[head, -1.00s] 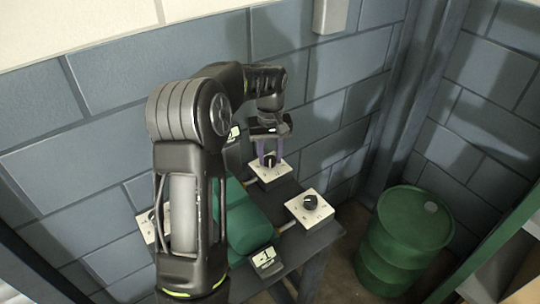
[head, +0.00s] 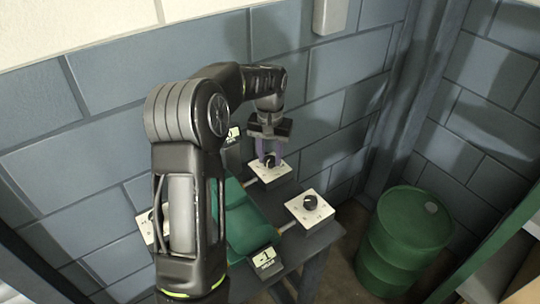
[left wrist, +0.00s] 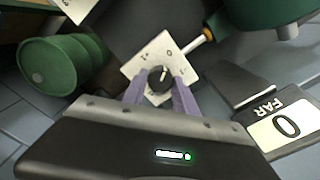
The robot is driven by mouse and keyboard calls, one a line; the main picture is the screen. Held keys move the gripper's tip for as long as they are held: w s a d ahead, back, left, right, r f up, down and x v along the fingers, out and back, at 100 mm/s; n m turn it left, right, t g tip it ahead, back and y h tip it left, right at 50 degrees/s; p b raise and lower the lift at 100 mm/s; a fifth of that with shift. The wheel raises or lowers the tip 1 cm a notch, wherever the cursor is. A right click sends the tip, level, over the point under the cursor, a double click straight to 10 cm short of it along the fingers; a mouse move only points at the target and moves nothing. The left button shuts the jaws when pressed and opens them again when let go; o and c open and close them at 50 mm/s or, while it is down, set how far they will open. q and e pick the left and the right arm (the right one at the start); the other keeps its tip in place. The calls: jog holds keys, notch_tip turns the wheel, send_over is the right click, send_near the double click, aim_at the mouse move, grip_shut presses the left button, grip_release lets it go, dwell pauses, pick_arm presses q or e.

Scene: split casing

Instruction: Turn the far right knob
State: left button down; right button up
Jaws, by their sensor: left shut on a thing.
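The far right knob is a black dial (head: 270,159) on a white square plate (head: 267,175) at the far side of the table. My left gripper (head: 269,153) reaches down over it and is shut on it. In the left wrist view the two purple fingers (left wrist: 161,92) stand on either side of the black knob (left wrist: 159,78), with a light pointer mark on top. A display (left wrist: 285,128) beside it reads "0" and "FAR". In the head view my arm hides part of the casing. My right gripper is not in view.
A second black knob (head: 310,202) sits on a white plate nearer the front. A display (head: 265,258) reading "-1" stands by the green casing (head: 250,232). A green barrel (head: 404,240) stands right of the table. A brick wall is close behind.

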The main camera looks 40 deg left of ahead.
aim_at(271, 159)
pick_arm(q)
jog(key=c, duration=1)
grip_release()
jog(key=shift+o, duration=0.2)
jog(key=shift+r+b, duration=0.4)
jog(key=shift+r, duration=3.5)
